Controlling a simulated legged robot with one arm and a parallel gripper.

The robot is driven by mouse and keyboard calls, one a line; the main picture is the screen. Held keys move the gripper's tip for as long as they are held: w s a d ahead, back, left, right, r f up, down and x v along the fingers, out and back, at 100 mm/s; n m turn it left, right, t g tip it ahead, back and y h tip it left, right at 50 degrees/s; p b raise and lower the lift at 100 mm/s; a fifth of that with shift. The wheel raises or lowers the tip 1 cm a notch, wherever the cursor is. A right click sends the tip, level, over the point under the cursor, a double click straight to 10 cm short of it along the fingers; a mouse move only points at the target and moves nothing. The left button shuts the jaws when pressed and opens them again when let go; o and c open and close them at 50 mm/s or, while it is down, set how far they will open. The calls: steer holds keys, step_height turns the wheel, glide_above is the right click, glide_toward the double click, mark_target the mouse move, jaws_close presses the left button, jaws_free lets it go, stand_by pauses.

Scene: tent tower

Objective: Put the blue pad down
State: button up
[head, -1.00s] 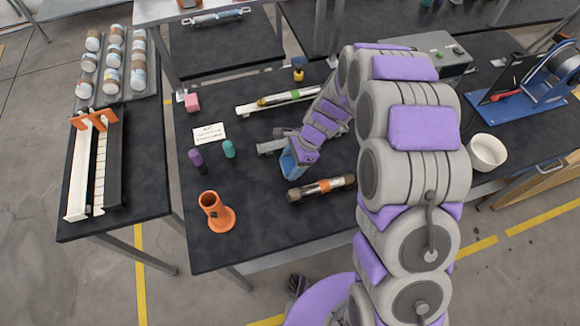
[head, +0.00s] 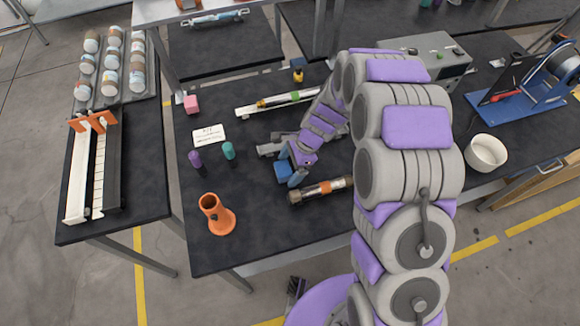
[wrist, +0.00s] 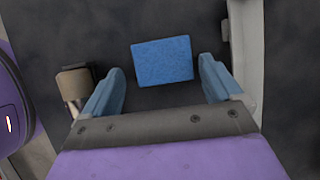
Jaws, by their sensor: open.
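The blue pad (wrist: 162,62) lies flat on the dark tabletop (wrist: 180,20), seen ahead of and between the fingertips in the wrist view. It also shows in the head view (head: 283,172), partly hidden by my gripper. My gripper (wrist: 162,85) is open, with one blue finger on each side and a clear gap around the pad. In the head view my gripper (head: 294,170) is just above the table beside the pad. Neither finger appears to touch the pad.
An orange holder (head: 216,214) stands at the front left, and teal (head: 228,151) and purple (head: 195,159) items stand left. The table's front middle is clear.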

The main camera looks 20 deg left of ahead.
steer(key=v, duration=0.2)
steer(key=a+p+v, duration=0.1)
steer(key=v, duration=0.1)
steer(key=shift+w+d+r, duration=0.15)
steer(key=shift+w+r, duration=0.05)
steer(key=shift+r, duration=0.35)
steer(key=s+d+r+n+h+p, duration=0.1)
steer(key=s+d+r+n, duration=0.2)
steer(key=s+d+r, duration=0.35)
steer(key=s+d+r+n+h, duration=0.1)
steer(key=s+d+r+n, duration=0.2)
steer(key=d+r, duration=0.65)
steer(key=s+d+r+n+h, duration=0.1)
steer(key=s+d+r+n, duration=0.2)
steer(key=s, duration=0.6)
steer(key=s+d+r+n+h, duration=0.1)
steer(key=s+d+r+n, duration=0.1)
steer(key=s+d, duration=0.4)
steer(key=s+r, duration=0.1)
steer(key=s, duration=0.3)
steer(key=shift+r+n+t, duration=0.25)
steer(key=shift+n+t, duration=0.15)
